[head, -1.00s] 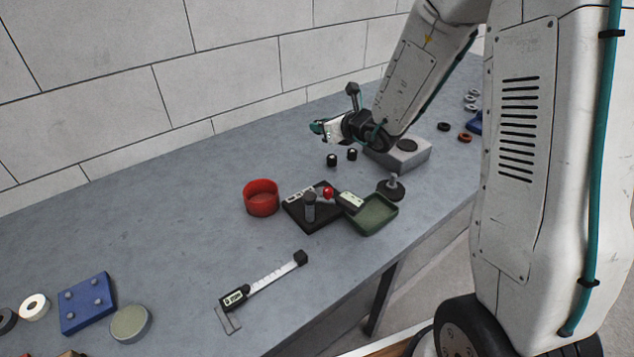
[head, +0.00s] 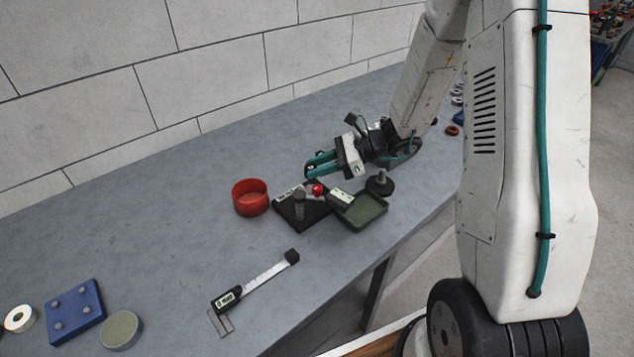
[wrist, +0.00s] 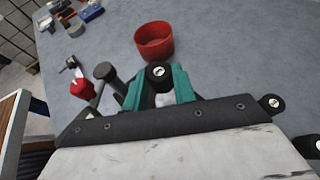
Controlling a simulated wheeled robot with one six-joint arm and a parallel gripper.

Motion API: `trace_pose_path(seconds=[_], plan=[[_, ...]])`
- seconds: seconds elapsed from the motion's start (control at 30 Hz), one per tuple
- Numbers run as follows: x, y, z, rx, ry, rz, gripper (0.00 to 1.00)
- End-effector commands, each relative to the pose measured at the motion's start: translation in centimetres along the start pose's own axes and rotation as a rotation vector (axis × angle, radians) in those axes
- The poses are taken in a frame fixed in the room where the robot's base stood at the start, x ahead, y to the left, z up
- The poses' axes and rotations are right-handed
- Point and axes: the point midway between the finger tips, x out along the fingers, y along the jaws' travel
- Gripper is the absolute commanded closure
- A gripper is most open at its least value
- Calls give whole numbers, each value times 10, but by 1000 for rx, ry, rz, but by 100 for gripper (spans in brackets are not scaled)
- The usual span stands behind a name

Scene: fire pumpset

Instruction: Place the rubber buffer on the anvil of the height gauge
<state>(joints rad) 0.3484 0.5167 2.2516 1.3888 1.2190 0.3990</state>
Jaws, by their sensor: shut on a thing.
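The rubber buffer (wrist: 158,75), a short black cylinder with a pale metal centre, is held between the teal fingertips of my gripper (wrist: 157,86) in the wrist view. In the head view my gripper (head: 318,165) is above the bench, just behind the height gauge; the held buffer is hard to make out there. The height gauge has a black base (head: 292,214), a grey post (head: 299,204), a red knob (head: 318,189) and a display (head: 341,198). The post (wrist: 106,73) and red knob (wrist: 82,88) also show in the wrist view, left of the fingers. I cannot clearly distinguish the anvil.
A red cup (head: 250,198) stands left of the gauge. A green tray (head: 365,217) and black knobbed weight (head: 380,184) are at its right. A digital caliper (head: 255,284) lies in front. Another black buffer (wrist: 272,103) stands right of my gripper. The bench's left middle is clear.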

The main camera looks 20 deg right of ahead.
Motion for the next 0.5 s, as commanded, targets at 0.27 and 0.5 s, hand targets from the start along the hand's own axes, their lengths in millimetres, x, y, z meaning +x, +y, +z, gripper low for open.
trace_pose_path(seconds=[0.27,0.5], plan=[[11,0,-26,4,-1,0,95],[19,-1,-44,-1,-1,-2,95]])
